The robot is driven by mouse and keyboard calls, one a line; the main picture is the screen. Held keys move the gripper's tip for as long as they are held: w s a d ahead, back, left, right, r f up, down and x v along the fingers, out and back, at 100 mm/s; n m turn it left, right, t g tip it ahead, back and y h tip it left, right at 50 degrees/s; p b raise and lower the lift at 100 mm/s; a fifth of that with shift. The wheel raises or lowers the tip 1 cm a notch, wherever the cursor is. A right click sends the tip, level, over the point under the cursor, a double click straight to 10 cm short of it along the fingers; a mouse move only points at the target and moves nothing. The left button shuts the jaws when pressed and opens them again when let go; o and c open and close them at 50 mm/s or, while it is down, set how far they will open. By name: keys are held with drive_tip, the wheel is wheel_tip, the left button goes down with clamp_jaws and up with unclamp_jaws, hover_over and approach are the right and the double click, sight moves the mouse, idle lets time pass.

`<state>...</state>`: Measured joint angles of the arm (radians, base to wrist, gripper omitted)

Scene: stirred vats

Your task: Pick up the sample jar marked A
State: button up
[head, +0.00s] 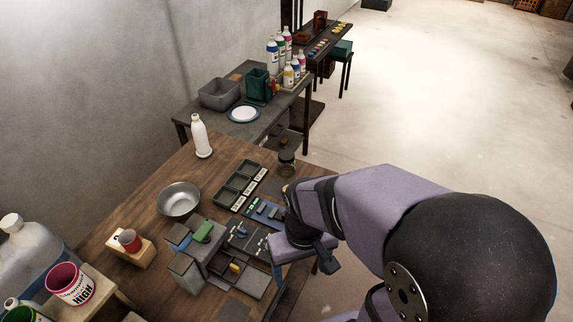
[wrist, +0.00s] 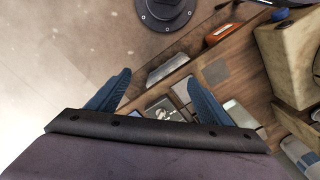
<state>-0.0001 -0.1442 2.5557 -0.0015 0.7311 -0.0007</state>
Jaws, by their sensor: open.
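I cannot make out any jar with a readable mark A in either view. A small dark-lidded jar (head: 286,160) stands at the far right edge of the wooden table (head: 150,195) in the head view; no letter shows on it. My gripper (wrist: 157,95) is open, its two blue fingers apart, with compartments of a tray (wrist: 182,92) and a small pale item (wrist: 163,106) seen beyond them in the wrist view. I cannot tell what this item is. In the head view my arm hides part of the table's right edge.
A metal bowl (head: 179,199), a white bottle (head: 201,137) and a red cup on a wooden block (head: 134,251) stand left of the trays (head: 240,187). Large pots and a jug crowd the lower left. An orange-handled tool (wrist: 222,35) lies in the wrist view. Floor to the right is clear.

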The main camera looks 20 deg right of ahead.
wheel_tip(320, 180, up, 5)
drive_tip(key=w+a+m+t+y+b, duration=0.2)
drive_tip(key=w+a+m+t+b, duration=0.15)
drive_tip(key=w, duration=0.65)
drive_tip(key=w+a+m+t+y+b, duration=0.1)
drive_tip(key=w+a+m+t+b, duration=0.3)
drive_tip(key=w, duration=0.7)
drive_tip(key=w+d+r+m+t+b, duration=0.2)
drive_tip(key=w+r+m+t+b, duration=0.15)
drive_tip(key=w+m, duration=0.6)
drive_tip(key=m+h+b, duration=1)
drive_tip(key=m+b, duration=0.1)
drive_tip(key=m, duration=1.4)
hover_over(284, 167)
wheel_tip(284, 167, down, 4)
drive_tip(key=shift+m, duration=0.3)
wheel_tip(284, 167, down, 18)
drive_tip(key=shift+s+r, duration=0.15)
drive_tip(key=shift+x, duration=0.9)
drive_tip(key=shift+p+x, duration=1.35)
drive_tip(key=shift+x, duration=1.4)
drive_tip(key=c, duration=1.1)
